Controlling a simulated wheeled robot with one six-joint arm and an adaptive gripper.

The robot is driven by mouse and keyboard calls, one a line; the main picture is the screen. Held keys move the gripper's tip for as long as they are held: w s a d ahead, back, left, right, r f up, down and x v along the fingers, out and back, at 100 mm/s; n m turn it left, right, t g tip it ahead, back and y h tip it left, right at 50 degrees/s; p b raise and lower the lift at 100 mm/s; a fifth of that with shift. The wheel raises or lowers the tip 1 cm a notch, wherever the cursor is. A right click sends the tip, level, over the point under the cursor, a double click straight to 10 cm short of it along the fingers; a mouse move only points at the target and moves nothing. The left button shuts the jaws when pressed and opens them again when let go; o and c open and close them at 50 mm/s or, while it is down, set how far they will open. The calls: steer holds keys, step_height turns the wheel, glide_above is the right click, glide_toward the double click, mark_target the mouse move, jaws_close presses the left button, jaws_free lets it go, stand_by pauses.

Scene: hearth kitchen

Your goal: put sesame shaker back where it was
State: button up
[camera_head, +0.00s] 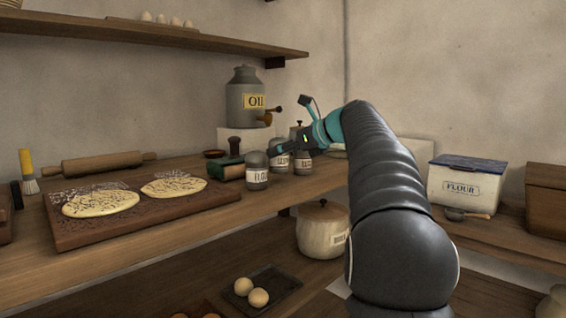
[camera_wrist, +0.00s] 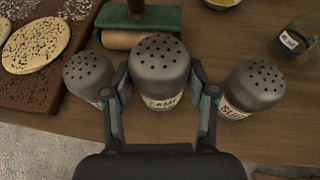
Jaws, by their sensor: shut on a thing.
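The sesame shaker (camera_wrist: 160,62) has a grey domed lid with holes and a pale label, partly readable. My gripper (camera_wrist: 160,98) is shut on it, one finger on each side. In the head view the sesame shaker (camera_head: 279,163) stands upright between two similar shakers, partly hidden by my gripper (camera_head: 281,150). The shaker labelled flour (camera_head: 257,172) is left of it, also seen in the wrist view (camera_wrist: 88,74). Another shaker (camera_head: 303,161) is on the right, also in the wrist view (camera_wrist: 254,86). I cannot tell whether the held shaker's base touches the counter.
A board with flatbreads (camera_head: 150,222) lies on the left of the counter. A glass (camera_wrist: 293,38) is at the right. The counter's front edge is close.

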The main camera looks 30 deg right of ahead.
steer(key=shift+f, duration=1)
steer(key=shift+f, duration=0.25)
steer(key=o, duration=1)
steer(key=shift+c, duration=0.2)
steer(key=shift+s+d+r, duration=0.1)
steer(key=shift+s+r, duration=0.1)
steer(key=shift+r, duration=0.2)
steer(key=p+v, duration=0.1)
steer(key=v, duration=1)
steer(key=shift+s, duration=0.3)
steer(key=shift+d, duration=0.15)
